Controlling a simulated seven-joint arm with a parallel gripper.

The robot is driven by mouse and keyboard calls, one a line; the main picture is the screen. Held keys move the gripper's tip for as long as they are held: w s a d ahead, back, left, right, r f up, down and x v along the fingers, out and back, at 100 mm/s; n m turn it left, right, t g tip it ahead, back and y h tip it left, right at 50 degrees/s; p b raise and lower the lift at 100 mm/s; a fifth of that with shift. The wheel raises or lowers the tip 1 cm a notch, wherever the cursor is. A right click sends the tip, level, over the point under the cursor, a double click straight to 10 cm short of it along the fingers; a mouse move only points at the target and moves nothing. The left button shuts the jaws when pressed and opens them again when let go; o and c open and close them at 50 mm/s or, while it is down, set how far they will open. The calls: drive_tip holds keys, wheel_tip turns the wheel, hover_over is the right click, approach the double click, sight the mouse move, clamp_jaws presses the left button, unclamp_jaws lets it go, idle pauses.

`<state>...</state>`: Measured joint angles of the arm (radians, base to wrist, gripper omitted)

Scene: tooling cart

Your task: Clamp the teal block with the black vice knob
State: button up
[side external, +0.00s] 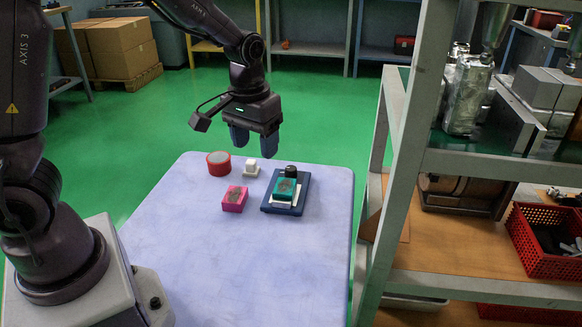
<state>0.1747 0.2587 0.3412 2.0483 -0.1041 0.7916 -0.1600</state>
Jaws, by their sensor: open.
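The teal block (284,188) sits on the small dark blue vice (301,186) on the cart top, over a pale plate, with a reddish-brown patch on its top. The black vice knob (291,171) is at the back of the vice, just behind the teal block. Whether block and knob touch cannot be told from here. My gripper (254,150) is open and empty, pointing down, above the cart's far edge, up and to the left of the vice in the picture.
A pink block (234,199) lies left of the vice. A red round container (218,163) and a small white piece (251,168) stand behind it. The cart top (230,275) is clear in front. A grey shelf rack (404,150) rises close on the right.

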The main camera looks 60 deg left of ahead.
drive_tip(key=w+a+f+n+y, duration=0.3)
drive_tip(key=w+a+f+n, duration=0.1)
drive_tip(key=w+a+f, duration=0.4)
drive_tip(key=n+t, duration=0.2)
approach(291, 168)
drive_tip(key=shift+y, duration=0.4)
drive_tip(key=x, duration=0.9)
drive_tip(key=shift+d+f, duration=0.25)
drive_tip(key=shift+d, duration=0.05)
drive_tip(key=c, duration=0.9)
drive_tip(key=shift+a, duration=0.1)
